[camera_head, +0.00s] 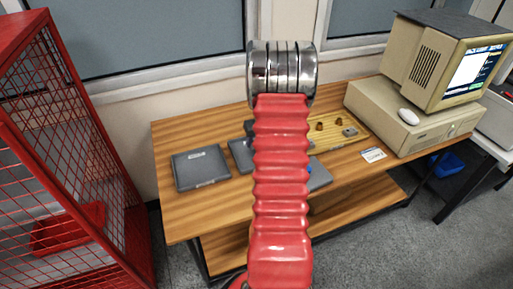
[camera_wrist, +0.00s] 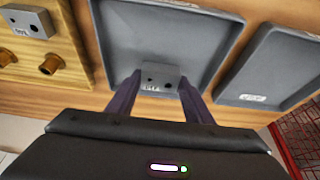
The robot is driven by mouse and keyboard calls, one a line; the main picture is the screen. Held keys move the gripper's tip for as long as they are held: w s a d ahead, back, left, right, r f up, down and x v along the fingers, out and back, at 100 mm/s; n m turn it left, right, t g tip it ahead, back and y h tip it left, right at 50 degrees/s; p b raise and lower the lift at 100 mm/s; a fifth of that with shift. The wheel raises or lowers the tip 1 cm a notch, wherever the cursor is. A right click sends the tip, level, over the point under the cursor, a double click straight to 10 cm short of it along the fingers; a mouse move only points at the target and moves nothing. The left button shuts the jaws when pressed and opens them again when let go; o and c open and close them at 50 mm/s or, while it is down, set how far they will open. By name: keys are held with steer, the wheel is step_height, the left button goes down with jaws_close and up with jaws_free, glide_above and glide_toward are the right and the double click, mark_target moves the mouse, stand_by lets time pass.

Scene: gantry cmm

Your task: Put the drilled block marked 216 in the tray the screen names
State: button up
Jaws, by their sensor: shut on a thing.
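In the wrist view my gripper (camera_wrist: 160,79) is shut on a small grey drilled block (camera_wrist: 157,71), with one finger on each side. Two dark holes and a small label show on the block's face; the number is too small to read surely. Behind the block in the picture is a dark grey tray (camera_wrist: 216,42); I cannot tell whether the block touches its floor. A second grey tray (camera_wrist: 262,72) with a white label lies to its right. In the head view my arm hides the gripper and block. The screen (camera_head: 473,72) is lit, its text unreadable.
The wooden bench (camera_head: 185,214) also bears a left grey tray (camera_head: 200,167) and, partly hidden, another grey tray (camera_head: 318,176). A yellow board (camera_head: 352,142) holds another grey block (camera_wrist: 26,20) and brass pieces (camera_wrist: 51,65). A red mesh cage (camera_head: 85,150) stands left.

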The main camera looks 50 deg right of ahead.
steer(key=shift+f, duration=1.85)
steer(key=o, duration=1.1)
steer(key=shift+r, duration=0.1)
steer(key=v, duration=1.2)
steer(key=shift+a, duration=0.1)
